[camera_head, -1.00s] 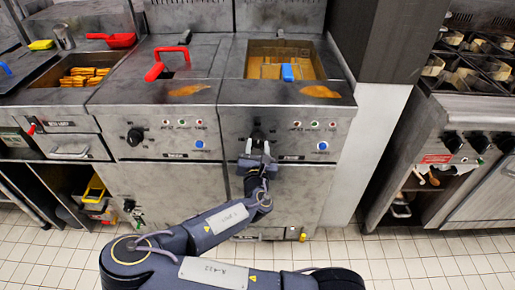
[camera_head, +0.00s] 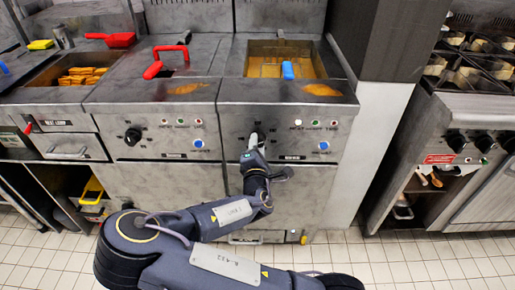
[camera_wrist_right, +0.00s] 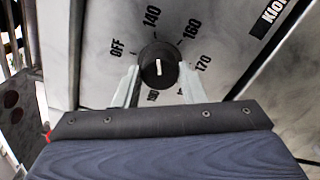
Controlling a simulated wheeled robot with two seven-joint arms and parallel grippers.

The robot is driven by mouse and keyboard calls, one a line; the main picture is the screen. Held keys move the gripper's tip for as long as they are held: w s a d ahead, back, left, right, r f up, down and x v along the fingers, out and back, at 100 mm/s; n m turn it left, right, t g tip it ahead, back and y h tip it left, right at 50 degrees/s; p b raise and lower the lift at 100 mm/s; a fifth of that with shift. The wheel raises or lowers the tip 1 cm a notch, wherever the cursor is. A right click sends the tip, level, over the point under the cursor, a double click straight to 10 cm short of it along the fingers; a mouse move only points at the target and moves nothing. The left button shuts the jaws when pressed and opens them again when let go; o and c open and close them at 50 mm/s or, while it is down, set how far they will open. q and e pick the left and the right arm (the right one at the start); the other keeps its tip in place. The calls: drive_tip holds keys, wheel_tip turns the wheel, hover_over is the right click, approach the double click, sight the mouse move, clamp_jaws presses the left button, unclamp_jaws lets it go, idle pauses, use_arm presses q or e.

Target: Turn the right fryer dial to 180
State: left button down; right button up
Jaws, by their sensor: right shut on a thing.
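The right fryer dial (camera_head: 258,129) is a round black knob on the front panel of the right fryer (camera_head: 233,118). In the wrist view the dial (camera_wrist_right: 158,66) has a short white mark, roughly upright in the picture. Printed labels OFF, 140, 160 and 170 ring it; another number below it is partly hidden and hard to read. My right gripper (camera_head: 254,143) is at the dial, its pale fingers (camera_wrist_right: 160,82) on either side of the knob, shut on it. My left gripper is not in view.
Status lights and a blue button (camera_head: 324,145) sit right of the dial. The left fryer has its own black dial (camera_head: 133,136). Tiled floor lies below.

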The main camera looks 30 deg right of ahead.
drive_tip(key=shift+f+m+b, duration=0.1)
drive_tip(key=shift+m+b, duration=5.7)
drive_tip(key=shift+m, duration=8.6)
drive_tip(key=o, duration=1)
